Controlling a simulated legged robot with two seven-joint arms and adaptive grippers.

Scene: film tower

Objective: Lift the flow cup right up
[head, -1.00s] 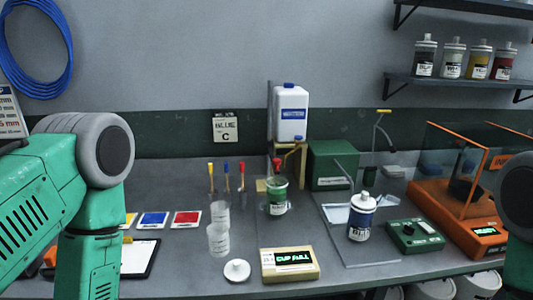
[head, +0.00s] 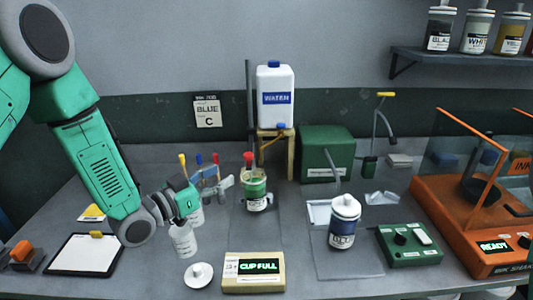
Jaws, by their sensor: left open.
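The flow cup, as I take it, is the green and clear cup (head: 257,191) with a white label, upright at the middle of the bench in front of the water tank. My right gripper is out of view.
A white water tank (head: 276,96) stands behind the cup on a wooden stand. A display box reading CUP FULL (head: 253,272) and a white lid (head: 198,275) lie in front. A blue-labelled bottle (head: 344,222) and green box (head: 327,153) are to the right.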

